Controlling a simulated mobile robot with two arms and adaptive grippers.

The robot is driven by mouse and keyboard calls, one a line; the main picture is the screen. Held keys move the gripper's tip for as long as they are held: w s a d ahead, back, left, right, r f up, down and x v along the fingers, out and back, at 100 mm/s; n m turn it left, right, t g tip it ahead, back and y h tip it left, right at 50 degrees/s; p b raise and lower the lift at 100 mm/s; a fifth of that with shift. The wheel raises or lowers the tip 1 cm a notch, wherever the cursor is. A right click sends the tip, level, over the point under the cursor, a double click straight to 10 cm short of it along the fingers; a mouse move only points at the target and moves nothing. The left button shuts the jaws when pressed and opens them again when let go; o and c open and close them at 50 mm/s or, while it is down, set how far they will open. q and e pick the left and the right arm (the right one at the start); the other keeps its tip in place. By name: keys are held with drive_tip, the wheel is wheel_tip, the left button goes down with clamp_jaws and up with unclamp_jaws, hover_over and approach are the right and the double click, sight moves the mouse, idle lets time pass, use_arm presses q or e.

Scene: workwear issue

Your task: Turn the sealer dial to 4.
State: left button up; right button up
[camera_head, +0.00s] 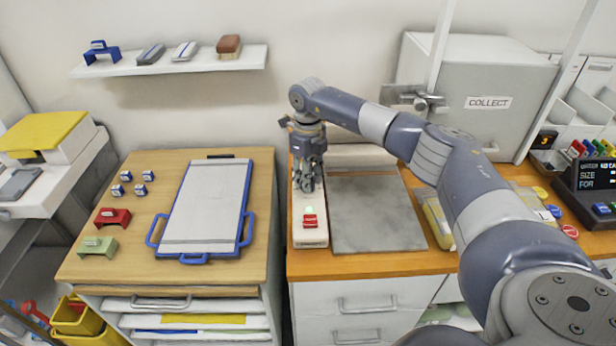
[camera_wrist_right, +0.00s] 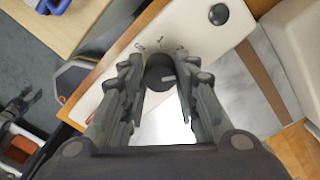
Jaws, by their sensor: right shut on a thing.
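The sealer (camera_head: 311,235) is a long white unit on the wooden counter, with a red button (camera_head: 310,221) and a small green light near its front. My right gripper (camera_head: 307,186) points down over the sealer and hides the dial in the head view. In the wrist view its fingers (camera_wrist_right: 160,80) are shut on the dial from both sides.
A second dark knob (camera_wrist_right: 219,14) sits farther along the sealer. A grey plate (camera_head: 375,215) lies right of the sealer. Left, across a gap, a wooden-topped cabinet holds a blue-framed board (camera_head: 207,205). A grey COLLECT box (camera_head: 470,95) stands behind my right arm.

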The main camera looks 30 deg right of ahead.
drive_tip(key=m, duration=0.5)
drive_tip(key=shift+r+m, duration=0.1)
drive_tip(key=shift+m, duration=0.3)
drive_tip(key=m+p, duration=0.1)
drive_tip(key=m, duration=0.4)
drive_tip(key=shift+w+m, duration=0.1)
drive_tip(key=shift+m, duration=0.6)
drive_tip(key=o, duration=1.1)
wheel_tip(320, 180, up, 12)
